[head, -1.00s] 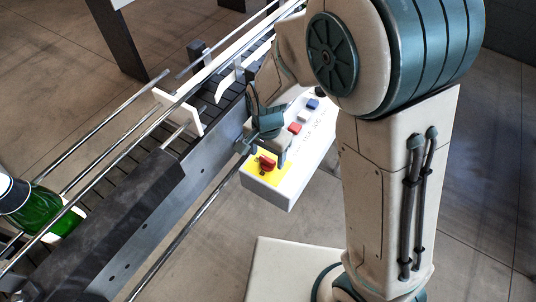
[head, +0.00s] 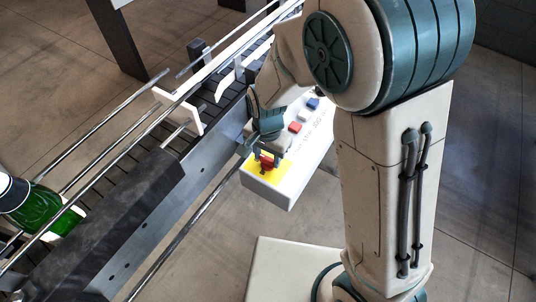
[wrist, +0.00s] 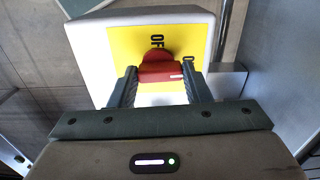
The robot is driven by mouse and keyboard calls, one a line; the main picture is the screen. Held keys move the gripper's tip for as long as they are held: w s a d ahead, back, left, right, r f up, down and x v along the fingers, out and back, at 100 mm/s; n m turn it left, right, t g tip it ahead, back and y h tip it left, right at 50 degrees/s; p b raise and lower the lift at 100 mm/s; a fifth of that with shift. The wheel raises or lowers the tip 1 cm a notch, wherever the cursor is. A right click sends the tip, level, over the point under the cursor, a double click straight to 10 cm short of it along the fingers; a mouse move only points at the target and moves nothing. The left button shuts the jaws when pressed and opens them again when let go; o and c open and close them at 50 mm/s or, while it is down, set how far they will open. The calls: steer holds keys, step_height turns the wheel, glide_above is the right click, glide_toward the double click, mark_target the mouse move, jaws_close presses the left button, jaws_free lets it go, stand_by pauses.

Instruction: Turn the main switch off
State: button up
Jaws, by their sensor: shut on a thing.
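The main switch is a red rotary knob (head: 267,163) on a yellow plate (head: 252,166) at the near end of a white control box (head: 291,186). In the wrist view the red knob (wrist: 158,67) sits between the two fingers of my gripper (wrist: 160,78), which are shut on it. The letters "OFF" show on the yellow plate (wrist: 125,48) above the knob, and other lettering beside it is partly hidden by a finger. The knob's handle lies crosswise between the fingers. In the head view my gripper (head: 266,156) reaches down onto the knob.
Blue and red buttons sit farther along the box. A conveyor (head: 130,185) with rails runs diagonally along the left side of the box. A green bottle (head: 38,208) stands on it at lower left. Open floor lies below the box.

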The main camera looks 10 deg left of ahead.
mark_target(267, 159)
steer(key=n+b, duration=0.1)
steer(key=n, duration=0.3)
steer(key=shift+n+b, duration=0.3)
steer(key=shift+b, duration=0.1)
steer(key=n+b, duration=0.1)
steer(key=n, duration=0.3)
steer(key=shift+n, duration=0.3)
steer(key=n, duration=0.4)
steer(key=shift+n, duration=2.1)
steer(key=shift+s, duration=0.1)
steer(key=o, duration=1)
step_height(267, 159, up, 14)
steer(key=shift+f, duration=0.1)
